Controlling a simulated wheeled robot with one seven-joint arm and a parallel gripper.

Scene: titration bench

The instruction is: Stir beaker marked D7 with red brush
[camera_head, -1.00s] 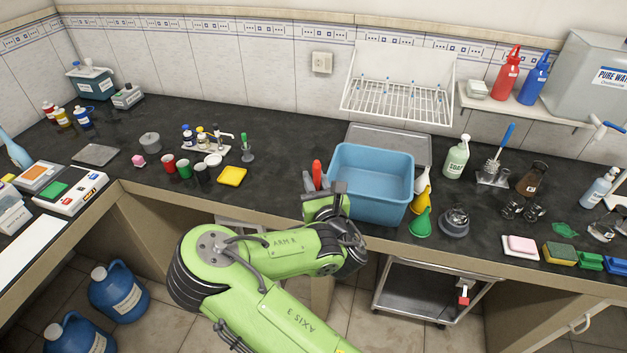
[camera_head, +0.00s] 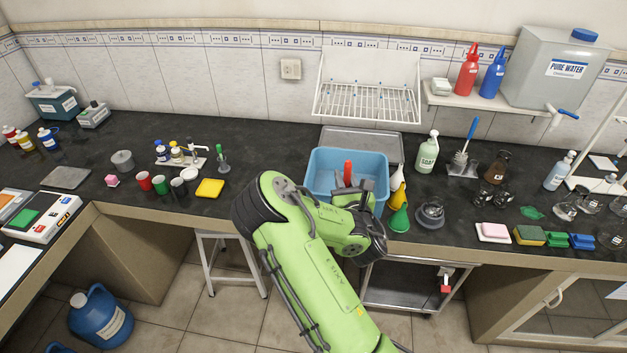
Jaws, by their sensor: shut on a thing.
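My gripper (camera_head: 350,185) is at the blue basin, seen mostly from behind past my green arm. It is shut on a red piece (camera_head: 347,169), which looks like the red brush and sticks up between the grey fingers. The brush's lower end is hidden. Whether it is over or inside the basin is hard to tell. Clear glassware stands at the right of the bench: small dark-looking vessels (camera_head: 496,197) and clear pieces (camera_head: 565,211) near the right edge. No D7 mark is readable, so I cannot tell which is the beaker.
The blue basin (camera_head: 380,163) is right behind the gripper. Yellow and green funnels (camera_head: 398,220), a soap bottle (camera_head: 428,152), a blue-handled brush in a holder (camera_head: 463,163) and sponges (camera_head: 530,235) stand to the right. Cups (camera_head: 161,185) stand left. The bench left of the basin has free room.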

